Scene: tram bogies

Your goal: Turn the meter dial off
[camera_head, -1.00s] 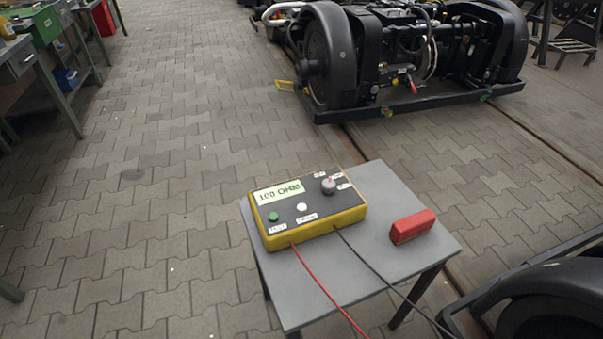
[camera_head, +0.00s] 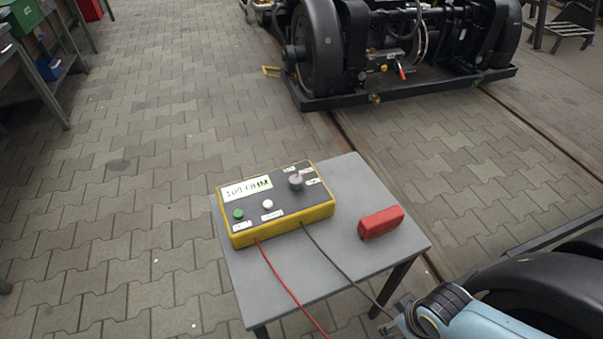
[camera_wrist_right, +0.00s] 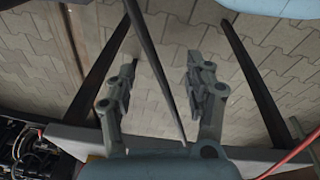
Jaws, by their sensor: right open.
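The yellow and black meter (camera_head: 276,207) lies on a small grey table (camera_head: 375,190) in the head view. Its display (camera_head: 247,188) reads 100 OHM. The round grey dial (camera_head: 296,181) sits at the meter's upper right, among small white labels too small to read; its setting is unclear. My right gripper (camera_wrist_right: 162,85) is open in the right wrist view, with the black lead (camera_wrist_right: 160,75) passing across the gap between its fingers. In the head view my right arm comes in at the lower right, low beside the table and apart from the dial. My left gripper is not in view.
A red block (camera_head: 381,223) lies right of the meter. Red (camera_head: 285,284) and black (camera_head: 340,267) leads hang over the table's front edge. A bogie (camera_head: 400,50) stands behind; a dark wheel (camera_head: 545,300) is at lower right. Paving at left is open.

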